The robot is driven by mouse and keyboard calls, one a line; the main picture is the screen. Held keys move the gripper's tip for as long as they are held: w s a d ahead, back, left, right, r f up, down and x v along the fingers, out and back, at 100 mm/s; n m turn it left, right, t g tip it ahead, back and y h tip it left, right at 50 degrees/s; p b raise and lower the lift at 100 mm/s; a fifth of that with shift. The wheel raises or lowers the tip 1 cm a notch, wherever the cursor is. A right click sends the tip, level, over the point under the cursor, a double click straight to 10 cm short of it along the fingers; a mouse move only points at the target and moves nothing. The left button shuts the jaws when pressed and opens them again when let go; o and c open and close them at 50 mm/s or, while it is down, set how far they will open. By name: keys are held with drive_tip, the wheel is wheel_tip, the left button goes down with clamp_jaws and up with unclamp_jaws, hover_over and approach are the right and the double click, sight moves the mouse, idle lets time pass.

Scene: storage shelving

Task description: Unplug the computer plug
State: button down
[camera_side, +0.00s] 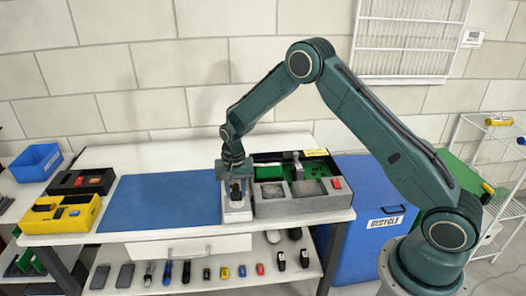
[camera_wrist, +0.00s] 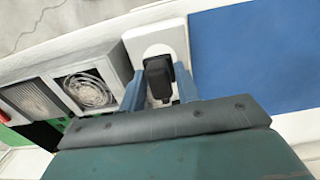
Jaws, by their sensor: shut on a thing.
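The black computer plug (camera_wrist: 158,78) stands against the round face of a white socket block (camera_wrist: 145,43) in the wrist view. My gripper (camera_wrist: 159,92) has its two blue-grey fingers on either side of the plug and is shut on it. In the side view my gripper (camera_side: 236,178) points down over the white socket block (camera_side: 236,213), and the dark plug (camera_side: 236,190) shows between the fingers. The plug appears to be at the socket; its pins are hidden, so I cannot tell how deep they sit.
A grey box with a green board (camera_side: 305,200) stands close on the right of the socket block. A blue mat (camera_side: 160,203) lies clear on the left. A yellow case (camera_side: 62,214), a black case (camera_side: 82,181) and a blue bin (camera_side: 37,162) stand farther left. Several small items lie on the lower shelf (camera_side: 140,285).

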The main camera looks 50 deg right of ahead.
sight(236, 187)
drive_tip(key=shift+r, duration=0.65)
drive_tip(key=shift+r, duration=0.35)
drive_tip(key=shift+r, duration=0.35)
drive_tip(key=shift+r, duration=0.35)
drive_tip(key=shift+r, duration=0.15)
drive_tip(key=w+a+r, duration=0.8)
drive_tip(key=w+r, duration=0.2)
drive_tip(key=r, duration=0.1)
drive_tip(key=shift+w+a, duration=0.2)
